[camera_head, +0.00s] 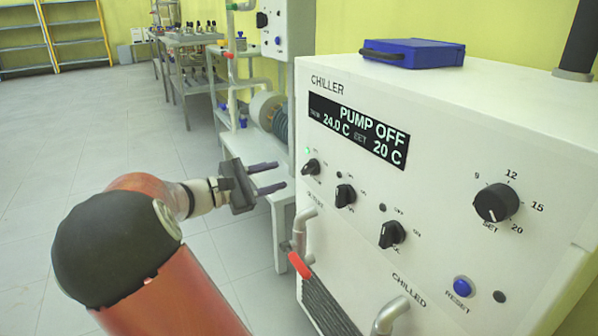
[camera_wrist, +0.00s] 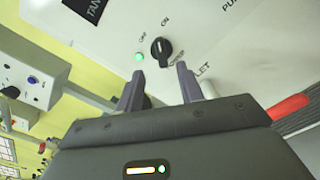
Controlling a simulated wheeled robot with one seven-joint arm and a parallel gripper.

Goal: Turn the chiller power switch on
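The chiller (camera_head: 470,130) is a large white cabinet on the right in the head view. Its display (camera_head: 357,130) reads PUMP OFF, 24.0 C and SET 20 C. The power switch (camera_head: 311,167) is the leftmost black rotary knob, below the display. In the wrist view the power switch (camera_wrist: 161,50) lies just beyond the fingertips, with OFF and ON marked above it. Its exact pointer setting is hard to tell. A green lamp (camera_wrist: 139,57) beside it is lit. My gripper (camera_head: 281,174) is open and empty, left of the switch and apart from it; its fingers (camera_wrist: 160,69) also show in the wrist view.
Two more black knobs (camera_head: 345,195) (camera_head: 392,234), a set dial (camera_head: 496,203) and a blue reset button (camera_head: 462,287) share the panel. A red-handled pipe (camera_head: 298,264) juts out below the switch. A blue case (camera_head: 412,53) lies on top. Floor at left is clear.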

